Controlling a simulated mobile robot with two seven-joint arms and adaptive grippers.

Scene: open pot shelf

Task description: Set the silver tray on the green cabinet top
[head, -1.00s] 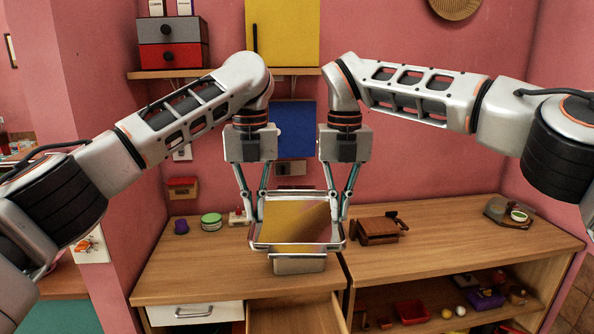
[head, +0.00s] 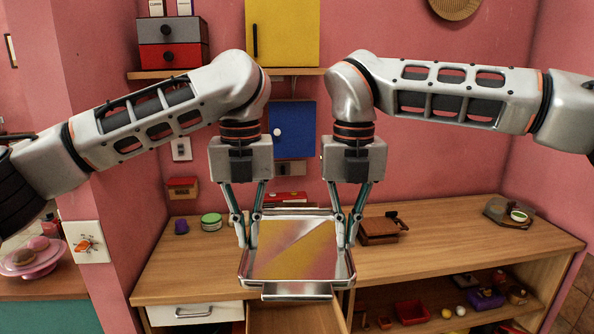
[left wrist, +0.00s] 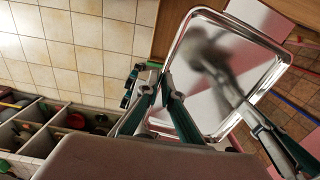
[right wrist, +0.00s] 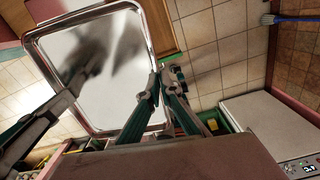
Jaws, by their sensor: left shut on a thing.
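The silver tray (head: 297,290) is a shiny, rounded-corner rectangle held up in the middle of the head view, in front of the wooden counter. My left gripper (head: 248,230) is shut on its left rim. My right gripper (head: 348,232) is at its right rim, and its fingers look closed on it. The tray's broad face also shows in the left wrist view (left wrist: 215,75) and the right wrist view (right wrist: 95,70). The green cabinet (head: 38,315) stands at the far left, with a brown wooden top (head: 45,287). A pink stand (head: 36,262) with round pastries is on that top.
The wooden counter (head: 440,246) carries a green-lidded jar (head: 211,220), a purple item (head: 181,227) and a brown box (head: 380,229). An open drawer (head: 290,318) lies below the tray. A pink wall edge (head: 112,200) separates the counter from the green cabinet.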

